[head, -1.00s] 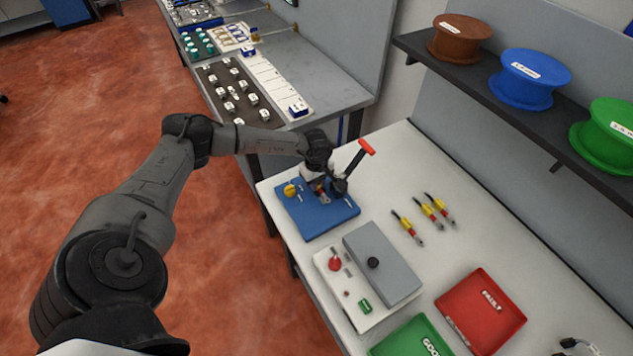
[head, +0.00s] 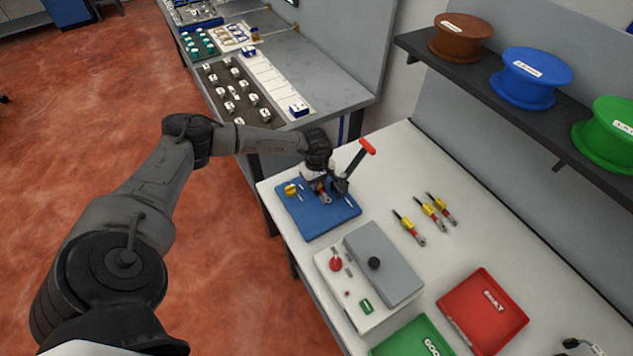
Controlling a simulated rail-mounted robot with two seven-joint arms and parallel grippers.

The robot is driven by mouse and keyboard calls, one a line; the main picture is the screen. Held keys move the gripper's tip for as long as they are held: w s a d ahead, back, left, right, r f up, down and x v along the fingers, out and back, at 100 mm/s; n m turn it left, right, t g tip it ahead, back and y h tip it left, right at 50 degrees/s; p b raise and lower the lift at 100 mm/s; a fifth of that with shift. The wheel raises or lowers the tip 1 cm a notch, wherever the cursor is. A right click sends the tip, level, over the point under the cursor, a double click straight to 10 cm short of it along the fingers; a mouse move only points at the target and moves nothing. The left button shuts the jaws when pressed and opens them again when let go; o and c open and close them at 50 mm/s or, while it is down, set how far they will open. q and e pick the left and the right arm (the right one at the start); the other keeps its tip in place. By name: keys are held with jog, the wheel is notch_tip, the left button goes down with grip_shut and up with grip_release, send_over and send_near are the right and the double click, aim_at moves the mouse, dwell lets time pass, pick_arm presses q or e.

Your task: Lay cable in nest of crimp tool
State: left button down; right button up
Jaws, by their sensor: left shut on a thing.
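The crimp tool stands on a blue base plate (head: 335,222) at the far left end of the white table. Its dark lever with a red grip (head: 366,147) is raised and tilts to the right. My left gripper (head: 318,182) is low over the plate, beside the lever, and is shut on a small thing. The thing is mostly hidden by the gripper; a small reddish end (head: 321,195) shows there, too small to tell whether it lies in the nest. Several short yellow, black and red cables (head: 408,228) lie on the table to the right. My right gripper does not show.
A grey and white box with red and green buttons (head: 362,307) stands in front of the blue plate. A red FAULT tray (head: 507,324) and a green tray (head: 388,349) are nearer. Brown, blue and green spools (head: 536,80) sit on a shelf above.

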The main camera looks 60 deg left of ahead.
pick_arm(q)
jog(key=shift+s+a+f, duration=0.1)
jog(key=shift+s+f, duration=0.15)
jog(key=shift+f, duration=0.4)
jog(key=c, duration=1.4)
grip_release()
jog(key=shift+o, duration=0.2)
jog(key=shift+w+r+p, duration=0.15)
jog(key=shift+r+p, duration=0.2)
jog(key=shift+r, duration=0.25)
jog(key=shift+o, duration=1.2)
jog(key=shift+r, duration=0.3)
jog(key=shift+r+p, duration=0.35)
jog(key=shift+p, duration=0.05)
jog(key=shift+w+r+p, duration=0.1)
jog(key=shift+r+p, duration=1.55)
jog(key=shift+r, duration=1)
